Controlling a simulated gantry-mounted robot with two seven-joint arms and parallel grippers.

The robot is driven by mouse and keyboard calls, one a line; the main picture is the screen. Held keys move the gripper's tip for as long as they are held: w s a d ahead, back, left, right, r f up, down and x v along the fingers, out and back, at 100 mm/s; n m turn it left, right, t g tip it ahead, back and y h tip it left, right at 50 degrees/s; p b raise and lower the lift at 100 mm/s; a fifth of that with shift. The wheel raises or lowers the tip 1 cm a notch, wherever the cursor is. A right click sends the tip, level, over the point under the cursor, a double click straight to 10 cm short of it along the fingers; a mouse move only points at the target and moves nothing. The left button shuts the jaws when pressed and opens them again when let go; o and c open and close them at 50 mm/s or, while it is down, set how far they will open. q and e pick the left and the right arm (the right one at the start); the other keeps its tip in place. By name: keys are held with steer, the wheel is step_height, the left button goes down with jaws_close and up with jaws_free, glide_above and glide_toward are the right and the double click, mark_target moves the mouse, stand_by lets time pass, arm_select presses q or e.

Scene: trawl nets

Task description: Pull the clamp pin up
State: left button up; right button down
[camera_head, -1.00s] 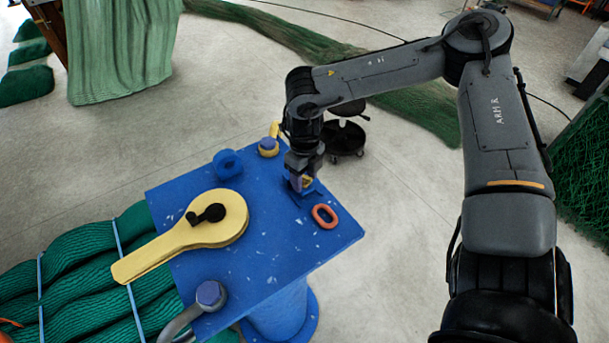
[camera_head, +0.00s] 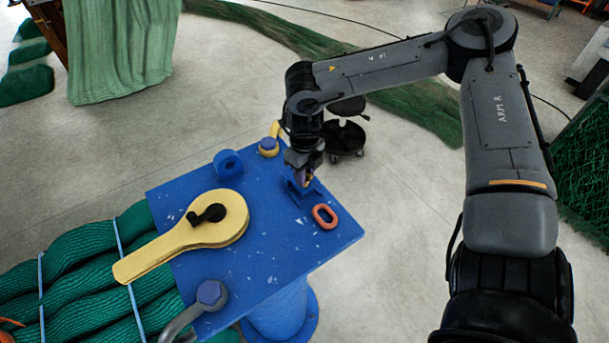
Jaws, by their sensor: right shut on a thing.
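My right gripper (camera_head: 304,175) points down over the far right part of the blue table (camera_head: 275,255). It is shut on a small part at the blue clamp bracket (camera_head: 302,193), which I take to be the clamp pin. The fingers hide most of the pin, and I cannot tell how far it stands out of the bracket. My left gripper is not in view.
An orange ring (camera_head: 325,216) lies just in front of the bracket. A yellow paddle-shaped piece with a black handle (camera_head: 207,214) lies to the left. A blue ring (camera_head: 228,163) and a yellow-collared post (camera_head: 268,147) stand at the back. A shackle (camera_head: 211,293) sits at the front corner.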

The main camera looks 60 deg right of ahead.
step_height(320, 180, up, 2)
steer(key=shift+r, duration=0.1)
steer(key=c, duration=0.9)
jaws_free()
steer(key=shift+r, duration=0.3)
steer(key=shift+r+b, duration=0.75)
steer(key=shift+r, duration=4.35)
steer(key=shift+s, duration=0.1)
